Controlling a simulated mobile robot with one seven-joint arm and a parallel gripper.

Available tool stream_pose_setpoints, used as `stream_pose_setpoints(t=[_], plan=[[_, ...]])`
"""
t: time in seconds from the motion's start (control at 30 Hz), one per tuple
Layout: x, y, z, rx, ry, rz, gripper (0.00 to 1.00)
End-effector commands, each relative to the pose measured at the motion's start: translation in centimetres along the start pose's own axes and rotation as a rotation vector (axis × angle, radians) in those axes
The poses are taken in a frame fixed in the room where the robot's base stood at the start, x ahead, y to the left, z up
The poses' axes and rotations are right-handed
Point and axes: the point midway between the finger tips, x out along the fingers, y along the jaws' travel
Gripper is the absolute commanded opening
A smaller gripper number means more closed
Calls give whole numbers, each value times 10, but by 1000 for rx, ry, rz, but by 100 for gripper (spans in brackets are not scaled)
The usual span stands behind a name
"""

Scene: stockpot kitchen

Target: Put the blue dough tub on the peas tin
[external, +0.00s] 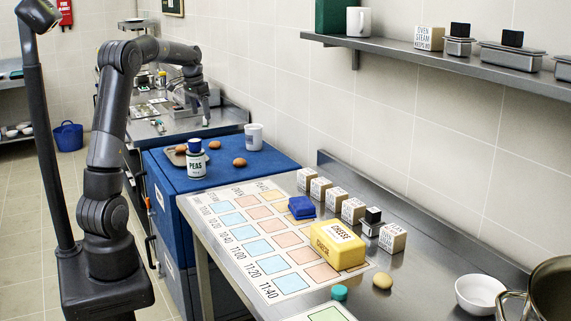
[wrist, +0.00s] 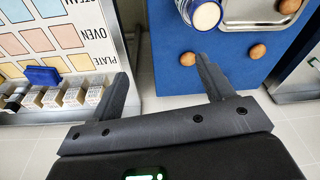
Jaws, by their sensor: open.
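The peas tin (external: 196,168), white and dark with a PEAS label, stands upright on the blue cabinet top. The small blue dough tub (external: 195,146) sits on top of the tin, upright and apart from my gripper. In the wrist view the tub (wrist: 206,16) shows its round pale top at the upper edge, and it hides most of the tin. My gripper (external: 206,118) is raised beyond the tub in the external view. In the wrist view my gripper (wrist: 163,72) is open with nothing between its fingers.
Brown eggs (external: 239,162) and a white mug (external: 253,137) stand near the tin on the blue top (external: 225,177). The front counter holds a timetable chart (external: 236,219), a blue block (external: 302,207), a yellow cheese box (external: 338,246) and several labelled blocks. A wall shelf (external: 440,62) runs above.

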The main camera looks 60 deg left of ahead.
Motion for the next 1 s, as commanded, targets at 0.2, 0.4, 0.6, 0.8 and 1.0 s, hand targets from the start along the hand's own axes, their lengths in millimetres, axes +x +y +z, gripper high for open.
stream_pose_setpoints(t=[0.2,0.4,0.6,0.8,1.0], plan=[[-42,118,25,52,71,-9,74],[-63,206,72,91,136,-2,74],[-68,275,135,130,203,18,74],[-59,322,203,170,268,49,74],[-44,344,250,192,312,79,74]])
